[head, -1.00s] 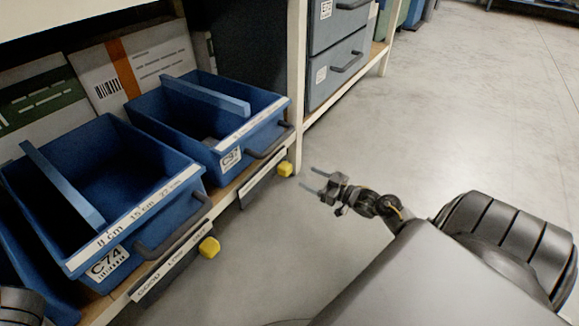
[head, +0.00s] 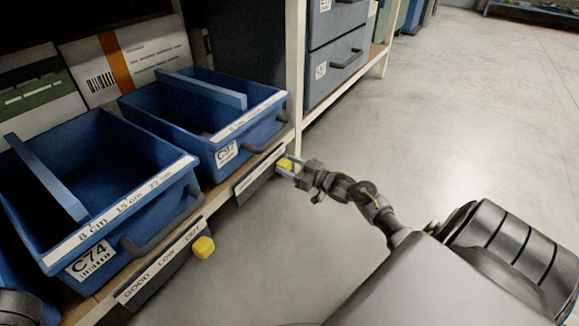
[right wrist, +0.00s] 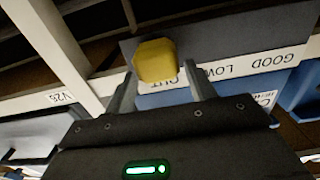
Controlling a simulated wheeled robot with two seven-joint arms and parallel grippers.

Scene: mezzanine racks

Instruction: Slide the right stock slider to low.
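The right stock slider's yellow knob (head: 285,164) sits at the right end of its dark label plate (head: 258,176), under the C97 bin. In the right wrist view, the knob (right wrist: 156,60) is at the OUT end of the upside-down strip reading GOOD, LOW, OUT (right wrist: 245,66). My right gripper (head: 290,168) is at the knob. Its fingers (right wrist: 160,78) stand apart on either side of the knob, with a small gap visible at the right finger.
A second slider knob (head: 203,247) is at the OUT end of its strip (head: 160,262) under the C74 bin (head: 120,222). The C97 bin (head: 262,127) has a dark handle above the right slider. A white rack post (head: 296,70) stands just beyond. Floor to the right is clear.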

